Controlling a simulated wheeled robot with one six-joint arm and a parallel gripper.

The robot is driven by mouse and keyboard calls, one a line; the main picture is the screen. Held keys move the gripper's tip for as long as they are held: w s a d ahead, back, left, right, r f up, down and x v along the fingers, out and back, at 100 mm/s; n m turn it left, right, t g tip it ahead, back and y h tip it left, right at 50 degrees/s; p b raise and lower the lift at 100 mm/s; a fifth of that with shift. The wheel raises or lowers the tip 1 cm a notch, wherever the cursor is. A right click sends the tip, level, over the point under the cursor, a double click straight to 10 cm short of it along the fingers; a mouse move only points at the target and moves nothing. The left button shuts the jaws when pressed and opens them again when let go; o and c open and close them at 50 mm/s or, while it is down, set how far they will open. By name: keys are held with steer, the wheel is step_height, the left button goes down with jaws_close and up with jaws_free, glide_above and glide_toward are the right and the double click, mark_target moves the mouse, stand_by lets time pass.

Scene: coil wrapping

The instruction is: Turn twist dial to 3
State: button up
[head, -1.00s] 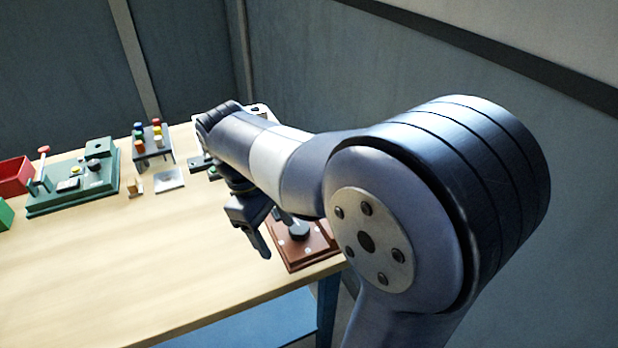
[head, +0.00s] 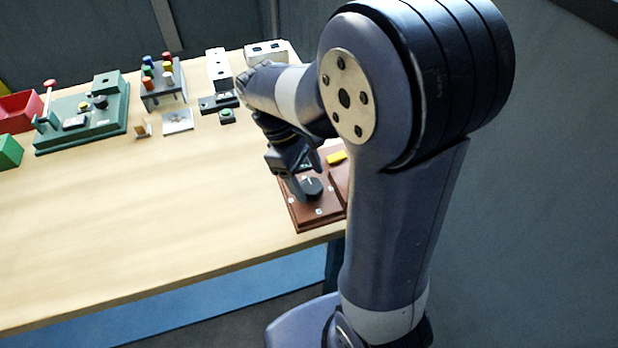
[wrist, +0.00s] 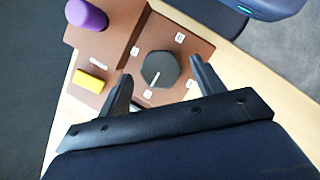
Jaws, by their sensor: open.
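The twist dial is a black knob (head: 313,187) on a brown board (head: 318,215) near the table's right front corner. In the wrist view the dial (wrist: 160,68) carries a white pointer line, aimed at the small white label (wrist: 147,94) at its lower edge. More small labels ring the dial; their numbers are too small to read. My gripper (head: 305,182) is at the dial, pointing down. In the wrist view its open fingers (wrist: 160,72) stand on either side of the dial with gaps showing. I cannot tell their exact height over the board.
A yellow block (wrist: 91,82) and a purple cylinder (wrist: 87,14) are on the brown board beside the dial. A green board (head: 80,125), a peg rack (head: 163,92) and a red bin (head: 18,110) stand farther back left. The table's front middle (head: 150,220) is clear.

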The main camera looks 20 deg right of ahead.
steer(key=shift+s+d+f, duration=0.2)
steer(key=shift+f, duration=0.3)
steer(key=c, duration=1)
steer(key=shift+o, duration=0.2)
